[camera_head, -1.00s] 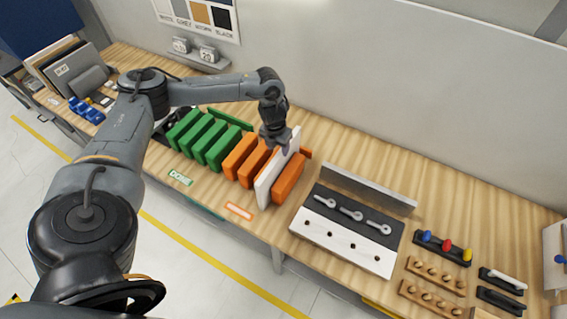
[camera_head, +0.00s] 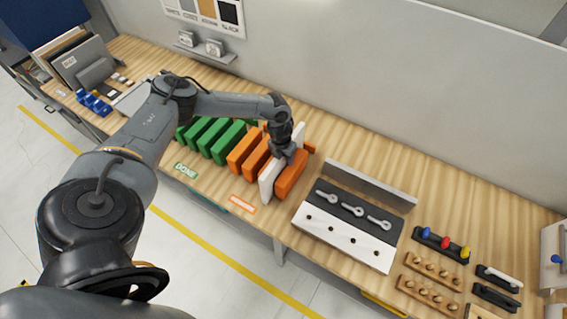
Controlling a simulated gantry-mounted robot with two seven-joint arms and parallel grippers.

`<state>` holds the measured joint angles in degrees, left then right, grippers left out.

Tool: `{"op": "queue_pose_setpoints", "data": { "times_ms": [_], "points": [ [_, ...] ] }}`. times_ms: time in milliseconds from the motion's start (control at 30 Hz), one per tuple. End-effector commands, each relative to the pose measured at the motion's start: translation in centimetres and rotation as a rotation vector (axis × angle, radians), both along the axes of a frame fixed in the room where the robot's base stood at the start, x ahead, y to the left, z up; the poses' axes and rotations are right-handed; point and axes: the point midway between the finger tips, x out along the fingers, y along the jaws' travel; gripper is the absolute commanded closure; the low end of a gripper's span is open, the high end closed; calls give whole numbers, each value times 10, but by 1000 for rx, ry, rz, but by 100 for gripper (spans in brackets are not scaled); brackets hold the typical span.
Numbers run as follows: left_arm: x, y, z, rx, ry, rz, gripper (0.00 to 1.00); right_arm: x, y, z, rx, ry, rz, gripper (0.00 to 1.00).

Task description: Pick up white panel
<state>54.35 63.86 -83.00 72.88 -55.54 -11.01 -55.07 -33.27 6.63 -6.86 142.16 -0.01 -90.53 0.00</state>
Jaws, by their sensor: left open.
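The white panel (camera_head: 268,181) stands upright on edge in the row of orange panels, between an orange panel on its left and the front-right orange panel (camera_head: 291,176). My left gripper (camera_head: 283,158) is right over the white panel's upper edge, from above, and partly hides it. Its jaws are open; the fingertips are small, and I cannot tell whether they touch the panel. My right gripper is not in view.
Green panels (camera_head: 213,137) stand left of the orange ones (camera_head: 243,150). A fixture with wrenches (camera_head: 352,211) lies to the right, then coloured-handled tools (camera_head: 441,245) and wooden peg blocks (camera_head: 432,283). DONE label (camera_head: 186,171) lies in front.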

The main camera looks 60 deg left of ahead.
Motion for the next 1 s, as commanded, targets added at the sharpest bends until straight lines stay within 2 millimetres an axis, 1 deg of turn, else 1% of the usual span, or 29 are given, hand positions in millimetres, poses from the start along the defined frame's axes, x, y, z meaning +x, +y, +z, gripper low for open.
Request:
{"op": "queue_pose_setpoints", "data": {
  "times_ms": [167,300,500,1000],
  "points": [
    [0,0,0,0,0,0,49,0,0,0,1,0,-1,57],
    [0,0,0,0,0,0,70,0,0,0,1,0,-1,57],
    [0,0,0,0,0,0,100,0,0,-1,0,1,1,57],
    [0,0,0,0,0,0,100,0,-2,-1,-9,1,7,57]
  ]
}}
